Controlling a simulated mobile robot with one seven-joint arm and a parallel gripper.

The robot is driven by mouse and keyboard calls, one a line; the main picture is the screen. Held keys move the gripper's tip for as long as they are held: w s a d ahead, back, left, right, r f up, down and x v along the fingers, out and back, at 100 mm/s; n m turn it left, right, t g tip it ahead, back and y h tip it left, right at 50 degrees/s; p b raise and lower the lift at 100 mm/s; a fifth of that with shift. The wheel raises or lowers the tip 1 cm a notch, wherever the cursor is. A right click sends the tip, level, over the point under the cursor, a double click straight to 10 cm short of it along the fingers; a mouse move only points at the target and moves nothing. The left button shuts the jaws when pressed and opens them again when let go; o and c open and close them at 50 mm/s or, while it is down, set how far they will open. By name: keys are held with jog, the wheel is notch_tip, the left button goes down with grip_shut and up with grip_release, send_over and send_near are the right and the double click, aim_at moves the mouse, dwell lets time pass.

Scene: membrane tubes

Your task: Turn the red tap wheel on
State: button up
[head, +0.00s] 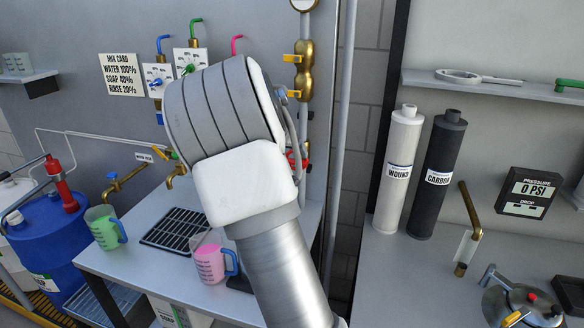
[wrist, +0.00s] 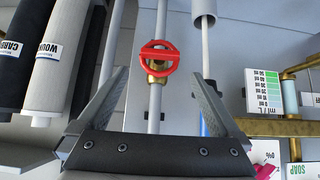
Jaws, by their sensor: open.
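The red tap wheel (wrist: 159,57) is a ring with a bar across it, on a brass valve body (wrist: 155,75) along a pale vertical pipe (wrist: 155,107). My gripper (wrist: 160,76) is open and empty. Its two dark fingers point toward the wheel, one on either side, with clear gaps; I see no contact. In the head view only a bit of red from the wheel (head: 297,160) shows at the right edge of my arm, which hides the rest and the gripper fingers.
Jugs with green (head: 103,228) and pink liquid (head: 209,262) stand on the bench left of my arm. White (head: 398,170) and dark cartridges (head: 437,178) stand on the right. Brass fittings with yellow handles (head: 304,70) are on the wall above the wheel.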

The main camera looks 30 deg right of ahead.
jog(key=p+x, duration=0.1)
jog(key=x, duration=0.6)
jog(key=shift+f, duration=0.15)
jog(key=shift+w+d, duration=0.1)
jog(key=shift+d, duration=0.05)
jog(key=c, duration=1.1)
